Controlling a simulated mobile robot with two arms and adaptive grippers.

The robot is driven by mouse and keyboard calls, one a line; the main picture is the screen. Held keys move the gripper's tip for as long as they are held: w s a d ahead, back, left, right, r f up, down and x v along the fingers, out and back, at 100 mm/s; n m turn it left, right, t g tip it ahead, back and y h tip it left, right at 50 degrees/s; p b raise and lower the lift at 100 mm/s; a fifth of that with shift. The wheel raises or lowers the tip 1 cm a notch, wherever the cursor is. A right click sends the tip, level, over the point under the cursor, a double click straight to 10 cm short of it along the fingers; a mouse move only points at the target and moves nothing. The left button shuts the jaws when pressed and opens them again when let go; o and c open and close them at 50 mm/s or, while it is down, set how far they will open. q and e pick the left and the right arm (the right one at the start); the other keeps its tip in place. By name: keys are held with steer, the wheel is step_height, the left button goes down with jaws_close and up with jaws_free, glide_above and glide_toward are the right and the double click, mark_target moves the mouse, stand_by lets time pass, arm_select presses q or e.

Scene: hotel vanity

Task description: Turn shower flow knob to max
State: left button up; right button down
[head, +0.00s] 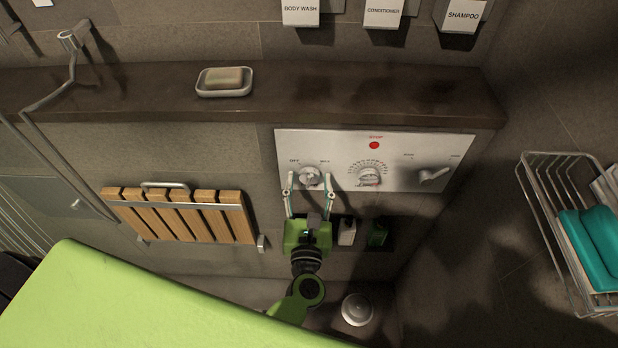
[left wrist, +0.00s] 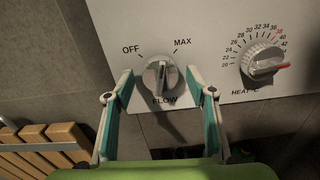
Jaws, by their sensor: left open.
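The flow knob (head: 310,176) is a round metal knob at the left of the white control panel (head: 345,143). In the left wrist view the flow knob (left wrist: 160,76) has OFF printed at its upper left, MAX at its upper right and FLOW below. Its raised grip stands about upright in that picture, between the two marks. My left gripper (head: 310,200) is open, with one finger on each side of the knob. In the left wrist view the left gripper (left wrist: 160,92) shows gaps between its fingers and the knob. My right gripper is not in view.
A heat knob (head: 369,177) and a lever (head: 433,174) sit further right on the panel. A red stop button (head: 374,145) is above. A wooden slatted seat (head: 185,215) is at the left, a soap dish (head: 225,82) on the ledge, a wire basket (head: 560,200) at the right.

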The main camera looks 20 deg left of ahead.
arm_select(q)
steer(key=shift+w, duration=0.1)
steer(key=c, duration=1.1)
steer(key=m+p, duration=0.1)
steer(key=m, duration=0.1)
steer(key=shift+a+r+m, duration=0.1)
steer(key=shift+m, duration=0.3)
steer(key=shift+m+p, duration=0.5)
steer(key=shift+m, duration=1)
steer(key=shift+a, duration=0.1)
